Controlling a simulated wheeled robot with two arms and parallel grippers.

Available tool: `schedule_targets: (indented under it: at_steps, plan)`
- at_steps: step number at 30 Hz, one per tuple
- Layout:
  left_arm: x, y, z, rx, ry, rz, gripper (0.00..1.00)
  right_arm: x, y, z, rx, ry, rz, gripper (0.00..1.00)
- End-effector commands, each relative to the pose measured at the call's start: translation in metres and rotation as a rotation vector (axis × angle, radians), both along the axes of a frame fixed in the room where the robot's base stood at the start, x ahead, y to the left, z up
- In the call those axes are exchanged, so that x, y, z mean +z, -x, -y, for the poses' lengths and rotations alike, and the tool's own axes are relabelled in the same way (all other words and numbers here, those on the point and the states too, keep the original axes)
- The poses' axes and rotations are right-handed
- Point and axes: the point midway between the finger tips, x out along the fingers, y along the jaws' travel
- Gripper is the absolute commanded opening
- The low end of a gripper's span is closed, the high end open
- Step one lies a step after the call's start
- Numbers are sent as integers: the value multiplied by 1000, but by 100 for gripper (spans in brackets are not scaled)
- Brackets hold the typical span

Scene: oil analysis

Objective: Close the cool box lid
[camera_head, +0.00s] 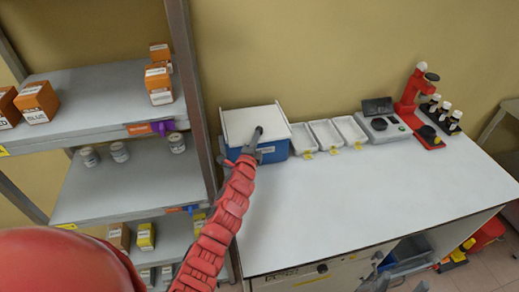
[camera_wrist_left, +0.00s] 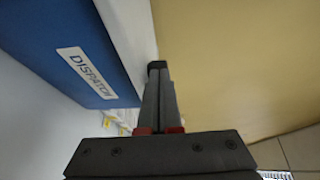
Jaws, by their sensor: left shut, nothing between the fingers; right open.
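The cool box (camera_head: 272,152) is blue and stands at the left end of the white table. Its white lid (camera_head: 250,120) lies over the top and looks closed, though a small gap cannot be ruled out. My left gripper (camera_head: 258,131) is shut and empty, with its tips at the lid's front right part. In the left wrist view the shut fingers (camera_wrist_left: 157,68) are beside the white lid (camera_wrist_left: 128,25), above the blue box side (camera_wrist_left: 60,35) with its DISPATCH label; contact is unclear.
A shelf (camera_head: 95,100) with orange boxes and jars is at left. The table's (camera_head: 340,205) middle and front are clear.

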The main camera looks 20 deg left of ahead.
Motion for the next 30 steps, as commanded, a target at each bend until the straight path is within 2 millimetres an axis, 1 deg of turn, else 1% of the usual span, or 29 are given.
schedule_targets:
  at_steps: [1,3,10,25,30]
  plan:
    - [2,-7,-3,-1,0,3,0,1,0,0,0,0,0,66]
    - [2,-13,-8,-1,1,2,0,1,0,0,0,0,0,66]
    - [1,-25,-17,-1,-1,1,0,2,0,0,0,0,0,66]
    - [6,-28,-19,-1,-3,9,0,2,0,0,0,0,0,66]
    - [14,-27,-18,-1,-5,9,0,2,0,0,0,0,0,66]
